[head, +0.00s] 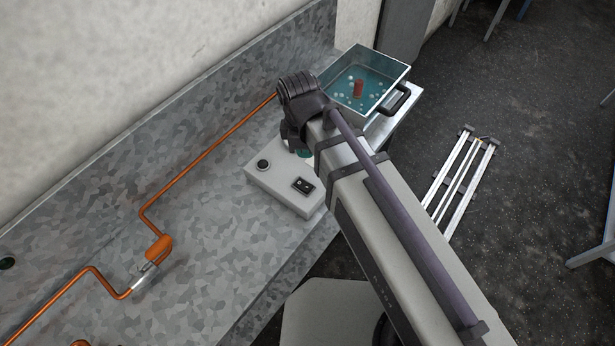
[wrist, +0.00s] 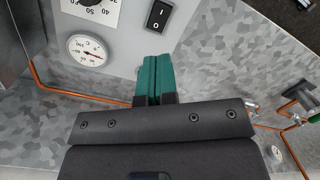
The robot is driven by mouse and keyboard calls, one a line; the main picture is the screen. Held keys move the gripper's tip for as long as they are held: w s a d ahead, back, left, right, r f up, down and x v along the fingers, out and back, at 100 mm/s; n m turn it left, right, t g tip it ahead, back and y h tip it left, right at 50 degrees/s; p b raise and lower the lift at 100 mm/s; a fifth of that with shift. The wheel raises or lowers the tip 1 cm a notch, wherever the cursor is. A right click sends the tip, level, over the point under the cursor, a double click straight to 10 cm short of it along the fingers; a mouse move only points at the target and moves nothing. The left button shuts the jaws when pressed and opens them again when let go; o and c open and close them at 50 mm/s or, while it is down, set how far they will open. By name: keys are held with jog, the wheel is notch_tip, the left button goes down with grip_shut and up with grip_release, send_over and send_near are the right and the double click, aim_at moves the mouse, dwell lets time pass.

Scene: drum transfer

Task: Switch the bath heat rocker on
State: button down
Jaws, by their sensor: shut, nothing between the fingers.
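The bath heat rocker (wrist: 158,16) is a black switch marked I and O on a pale control box (head: 282,185). It also shows on the box top in the head view (head: 302,186). Which side is pressed in, I cannot tell. My gripper (wrist: 154,58) is shut and empty, its teal fingers together. In the wrist view its tips lie just below the rocker in the picture, apart from it. In the head view my arm hides most of the gripper; only a bit of teal shows beside the box. The bath (head: 385,108) is a metal tank of blue-green liquid behind the box.
A red cylinder (head: 358,88) and pale bubbles or balls are in the bath. A dial knob (wrist: 95,6) and round gauge (wrist: 88,50) are near the rocker. An orange pipe (head: 190,165) runs along the grey bench. Metal rails (head: 460,175) lie on the dark floor.

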aim_at(309, 187)
jog(key=n, duration=0.7)
jog(key=a+n, duration=0.1)
jog(key=n, duration=0.3)
jog(key=shift+w+r+n+h, duration=0.1)
jog(key=shift+w+n+h, duration=0.05)
jog(key=shift+n+h, duration=0.15)
jog(key=f+b, duration=0.4)
jog(key=d+f+b, duration=0.1)
jog(key=f+b, duration=0.4)
jog(key=s+f+b, duration=0.1)
jog(key=f+b, duration=0.4)
jog(key=shift+d, duration=0.3)
